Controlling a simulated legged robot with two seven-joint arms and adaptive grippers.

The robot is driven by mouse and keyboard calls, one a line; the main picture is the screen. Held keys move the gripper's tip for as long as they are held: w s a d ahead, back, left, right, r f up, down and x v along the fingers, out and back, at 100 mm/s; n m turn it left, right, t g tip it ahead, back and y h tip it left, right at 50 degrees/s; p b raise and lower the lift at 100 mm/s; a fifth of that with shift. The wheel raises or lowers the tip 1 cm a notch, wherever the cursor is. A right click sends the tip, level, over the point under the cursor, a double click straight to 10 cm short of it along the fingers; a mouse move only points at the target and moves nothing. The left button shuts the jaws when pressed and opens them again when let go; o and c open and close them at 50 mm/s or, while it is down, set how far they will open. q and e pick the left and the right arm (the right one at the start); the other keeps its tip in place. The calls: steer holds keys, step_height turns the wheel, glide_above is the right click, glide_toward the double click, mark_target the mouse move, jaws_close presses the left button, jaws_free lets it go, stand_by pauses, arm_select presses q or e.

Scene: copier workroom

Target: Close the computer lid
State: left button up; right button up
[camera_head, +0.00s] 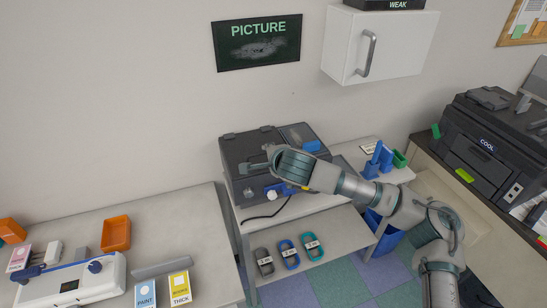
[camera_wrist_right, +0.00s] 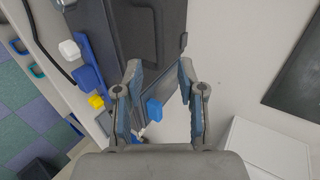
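A dark grey box-shaped machine (camera_head: 245,145) stands on the white table at the middle; its broad, dark top also shows in the right wrist view (camera_wrist_right: 145,30). It looks like the computer, though I cannot be sure. Its top looks flat; I cannot tell whether the lid is raised. My right arm reaches in from the right, and my right gripper (camera_head: 257,168) is over the machine's front part. In the right wrist view the two fingers (camera_wrist_right: 160,72) are spread apart with nothing between their tips. My left gripper is not in view.
White and blue knobs (camera_wrist_right: 88,76) stick out along the machine's front. A white wall cabinet (camera_head: 345,45) hangs above right. A black printer (camera_head: 480,140) stands at right. The left table holds an orange tray (camera_head: 116,233) and a white device (camera_head: 100,280).

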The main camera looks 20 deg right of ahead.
steer(key=shift+v, duration=2.35)
